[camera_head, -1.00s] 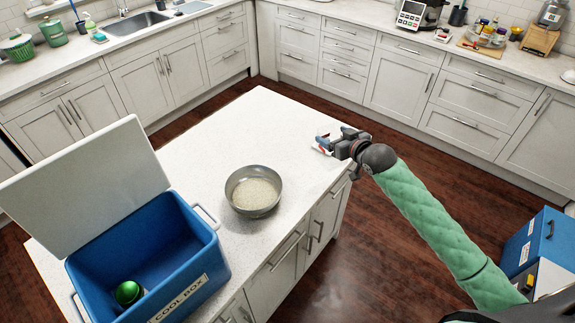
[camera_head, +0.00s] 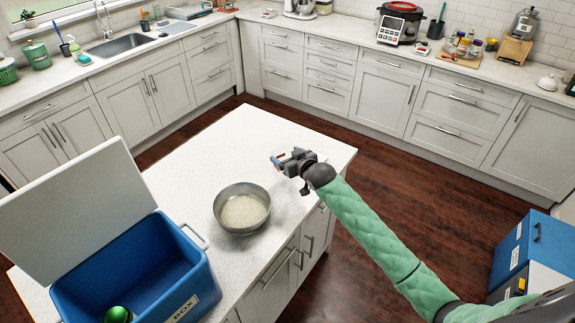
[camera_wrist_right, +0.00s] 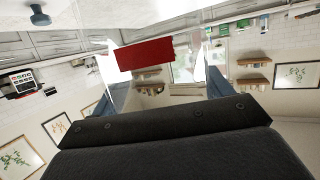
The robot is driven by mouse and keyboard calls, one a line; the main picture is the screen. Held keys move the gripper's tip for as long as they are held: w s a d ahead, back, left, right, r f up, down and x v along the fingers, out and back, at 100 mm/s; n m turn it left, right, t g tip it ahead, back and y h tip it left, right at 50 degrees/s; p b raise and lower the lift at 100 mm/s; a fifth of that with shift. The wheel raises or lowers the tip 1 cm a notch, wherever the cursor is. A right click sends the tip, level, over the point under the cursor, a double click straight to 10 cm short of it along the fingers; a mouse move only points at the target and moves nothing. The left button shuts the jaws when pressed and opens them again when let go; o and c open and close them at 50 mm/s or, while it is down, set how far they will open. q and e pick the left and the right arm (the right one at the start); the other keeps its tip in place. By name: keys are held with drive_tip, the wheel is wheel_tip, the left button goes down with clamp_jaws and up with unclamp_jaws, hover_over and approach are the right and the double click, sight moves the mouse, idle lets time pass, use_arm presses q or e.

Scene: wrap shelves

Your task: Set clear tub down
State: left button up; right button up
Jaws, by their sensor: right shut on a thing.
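My right gripper (camera_head: 280,161) is above the white island worktop (camera_head: 225,152), just behind and right of a metal bowl (camera_head: 241,209). It is shut on the clear tub, of which mostly a red label (camera_wrist_right: 145,55) and pale see-through sides show between the blue fingertips in the right wrist view. In the head view the tub is tiny and largely hidden by the gripper. I cannot tell whether its base touches the worktop. My left gripper is out of view.
The bowl holds white grains. An open blue cool box (camera_head: 190,290) with a raised white lid (camera_head: 75,215) stands at the front left, a green round thing (camera_head: 118,314) inside. The worktop behind the bowl is bare. Another blue box (camera_head: 515,250) is at right.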

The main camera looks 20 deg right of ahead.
sight(281, 160)
wheel_tip(281, 160, down, 3)
drive_tip(key=shift+s+r+b, duration=0.1)
drive_tip(key=shift+b, duration=0.85)
drive_tip(key=shift+f+b, duration=0.4)
drive_tip(key=shift+f, duration=0.2)
drive_tip(key=o, duration=1.7)
drive_tip(key=shift+f, duration=0.1)
drive_tip(key=shift+o, duration=0.2)
